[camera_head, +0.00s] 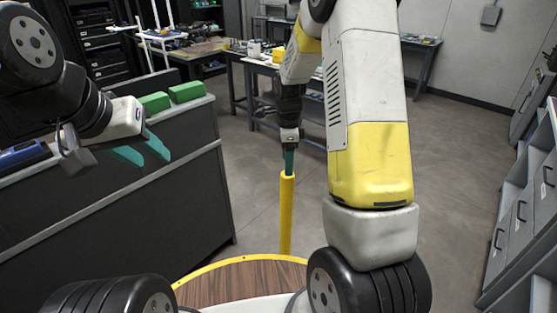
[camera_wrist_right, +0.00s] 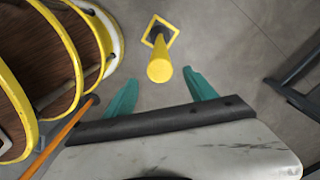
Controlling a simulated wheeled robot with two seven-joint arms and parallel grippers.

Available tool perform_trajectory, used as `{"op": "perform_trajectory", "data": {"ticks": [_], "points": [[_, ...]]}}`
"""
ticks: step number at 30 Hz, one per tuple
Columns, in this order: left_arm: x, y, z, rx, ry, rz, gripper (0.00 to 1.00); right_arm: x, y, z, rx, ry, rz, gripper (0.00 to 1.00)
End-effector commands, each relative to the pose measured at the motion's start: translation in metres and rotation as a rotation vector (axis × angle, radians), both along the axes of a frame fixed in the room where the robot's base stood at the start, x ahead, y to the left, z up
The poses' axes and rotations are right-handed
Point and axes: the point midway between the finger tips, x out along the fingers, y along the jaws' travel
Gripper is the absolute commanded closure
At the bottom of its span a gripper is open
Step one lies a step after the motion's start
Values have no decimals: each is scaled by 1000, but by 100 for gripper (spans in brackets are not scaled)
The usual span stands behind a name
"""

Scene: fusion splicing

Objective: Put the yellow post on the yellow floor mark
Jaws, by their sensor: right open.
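The yellow post (camera_head: 286,215) stands upright on the floor in front of me; its foot is hidden in the head view. In the right wrist view, I look down on its round top (camera_wrist_right: 160,70). A yellow-edged square with a dark inside (camera_wrist_right: 160,30) shows at its foot; I cannot tell whether this is its base or the floor mark. My right gripper (camera_head: 289,168) points down just over the post's top. Its teal fingers are apart, one to each side of the post in the wrist view. My left gripper (camera_head: 148,156) is open and empty beside the dark counter.
A dark counter (camera_head: 170,185) with green blocks (camera_head: 187,92) on top stands at the left. Grey drawers (camera_head: 510,225) line the right. Workbenches (camera_head: 310,100) stand at the back. Open grey floor (camera_head: 460,135) lies between the benches and the drawers.

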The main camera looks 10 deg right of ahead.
Motion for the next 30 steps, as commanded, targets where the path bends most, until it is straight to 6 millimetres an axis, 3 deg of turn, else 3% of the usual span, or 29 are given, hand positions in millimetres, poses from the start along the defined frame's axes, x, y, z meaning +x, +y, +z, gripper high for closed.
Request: {"op": "perform_trajectory", "data": {"ticks": [5,8,11,15,21,27,30], "points": [[0,0,0,0,0,0,64,-2,1,19,5,-9,20,35],[0,0,0,0,0,0,64,-10,2,43,20,-42,107,35],[0,0,0,0,0,0,64,-29,4,83,38,-107,275,35],[0,0,0,0,0,0,64,-70,7,141,38,-223,584,35],[0,0,0,0,0,0,64,-141,13,200,-42,-388,1039,35],[0,0,0,0,0,0,64,-205,19,226,-193,-515,1439,35],[0,0,0,0,0,0,64,-226,21,229,-263,-547,1574,35]]}}
